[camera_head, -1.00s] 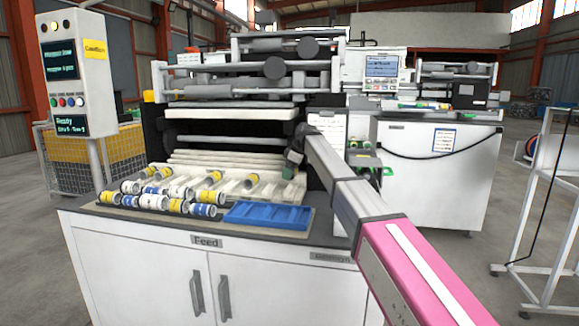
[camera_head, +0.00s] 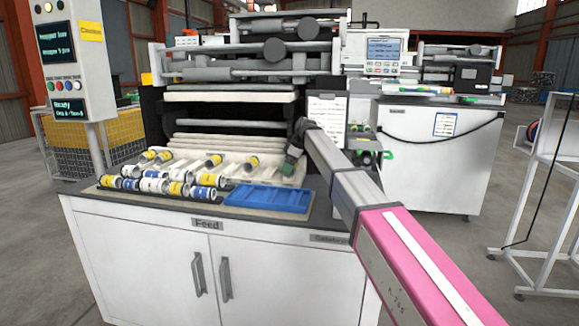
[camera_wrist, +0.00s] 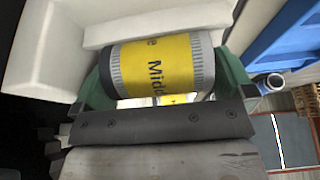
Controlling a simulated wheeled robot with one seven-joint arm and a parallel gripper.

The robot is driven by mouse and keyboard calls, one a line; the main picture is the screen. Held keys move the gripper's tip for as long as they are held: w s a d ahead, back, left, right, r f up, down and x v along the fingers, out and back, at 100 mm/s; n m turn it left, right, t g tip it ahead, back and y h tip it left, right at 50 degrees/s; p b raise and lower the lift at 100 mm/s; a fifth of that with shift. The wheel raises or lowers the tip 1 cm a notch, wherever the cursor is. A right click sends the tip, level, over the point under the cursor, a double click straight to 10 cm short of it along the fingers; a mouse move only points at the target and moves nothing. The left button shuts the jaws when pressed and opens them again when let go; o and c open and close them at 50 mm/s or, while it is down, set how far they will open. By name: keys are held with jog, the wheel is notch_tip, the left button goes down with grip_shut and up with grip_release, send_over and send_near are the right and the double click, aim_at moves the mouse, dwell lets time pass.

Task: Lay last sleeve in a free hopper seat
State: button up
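A sleeve with a yellow label (camera_wrist: 157,64), partly reading "Midd", lies between the green fingers of my gripper (camera_wrist: 160,85) in the wrist view. The fingers close on its two ends. Cream seat walls (camera_wrist: 150,15) stand just behind it; I cannot tell whether it touches the seat floor. In the head view my gripper (camera_head: 290,163) is at the right end of the cream hopper (camera_head: 268,174), and the held sleeve is hardly visible there. Several yellow-banded sleeves (camera_head: 213,161) lie in the hopper, with more white, blue and yellow sleeves (camera_head: 155,186) along its front left.
An empty blue tray (camera_head: 268,198) lies on the bench in front of the hopper, below my gripper. Machine rollers (camera_head: 240,72) and a pale bar (camera_head: 230,96) overhang the hopper's back. A paper-covered panel (camera_head: 326,118) stands close behind my arm.

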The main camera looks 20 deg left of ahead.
jog(key=a+r+v, duration=0.1)
jog(key=a+v, duration=0.1)
jog(key=v, duration=1.4)
dwell(0.4)
jog(key=shift+s+a+r, duration=0.1)
jog(key=shift+a+r, duration=0.05)
dwell(0.4)
